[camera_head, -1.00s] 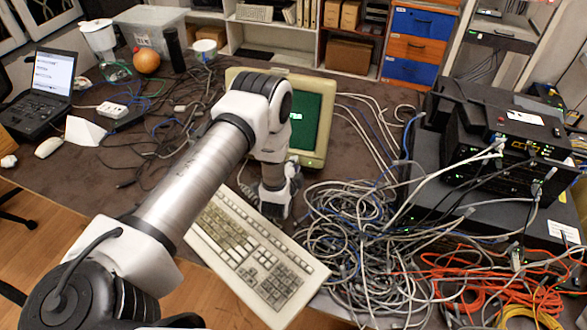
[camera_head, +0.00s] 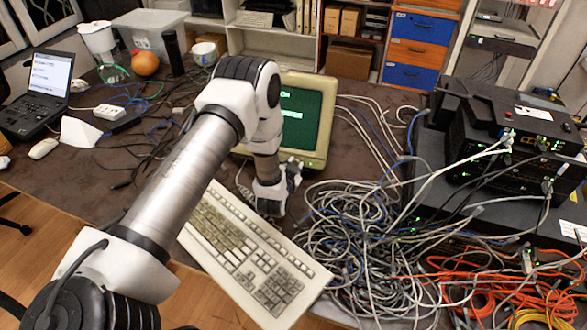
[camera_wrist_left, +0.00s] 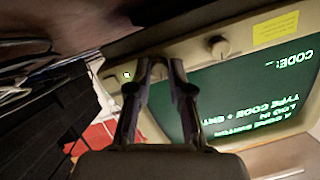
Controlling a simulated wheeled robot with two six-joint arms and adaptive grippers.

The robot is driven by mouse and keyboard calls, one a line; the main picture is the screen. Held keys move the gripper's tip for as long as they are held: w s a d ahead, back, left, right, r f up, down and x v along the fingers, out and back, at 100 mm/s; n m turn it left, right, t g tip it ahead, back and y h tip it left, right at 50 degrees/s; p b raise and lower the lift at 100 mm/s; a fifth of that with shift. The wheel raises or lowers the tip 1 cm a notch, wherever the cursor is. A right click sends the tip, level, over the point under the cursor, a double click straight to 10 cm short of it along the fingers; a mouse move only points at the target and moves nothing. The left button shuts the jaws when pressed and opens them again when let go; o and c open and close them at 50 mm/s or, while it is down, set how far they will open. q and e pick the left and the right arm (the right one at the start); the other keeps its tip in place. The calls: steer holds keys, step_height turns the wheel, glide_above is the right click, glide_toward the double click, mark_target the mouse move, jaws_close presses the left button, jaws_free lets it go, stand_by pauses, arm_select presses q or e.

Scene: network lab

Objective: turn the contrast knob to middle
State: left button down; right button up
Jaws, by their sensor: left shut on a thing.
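The beige monitor (camera_head: 316,158) with a green screen stands at the table's middle, partly behind my left arm. In the left wrist view its front frame (camera_wrist_left: 185,52) appears upside down. My left gripper (camera_wrist_left: 158,68) is at this frame, shut on a small round knob (camera_wrist_left: 158,70) between its fingertips. A second dark knob (camera_wrist_left: 218,46) sits beside it on the frame, free of the gripper. I cannot read which knob is contrast. In the head view the left gripper (camera_head: 293,168) is at the monitor's lower front. My right gripper is not in view.
A beige keyboard (camera_head: 250,250) lies in front of the monitor, below my left arm. Tangled grey and blue cables (camera_head: 350,245) crowd its right side. Black network boxes (camera_head: 500,140) stand at the right. A laptop (camera_head: 45,90) is at the far left.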

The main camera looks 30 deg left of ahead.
arm_select(q)
steer(key=shift+w+r+n, duration=0.25)
steer(key=shift+r+n, duration=0.05)
steer(key=shift+n, duration=0.1)
steer(key=c, duration=1)
jaws_free()
steer(key=shift+c, duration=0.2)
steer(key=shift+f, duration=0.25)
step_height(320, 180, up, 10)
steer(key=shift+f, duration=0.1)
steer(key=shift+r, duration=0.2)
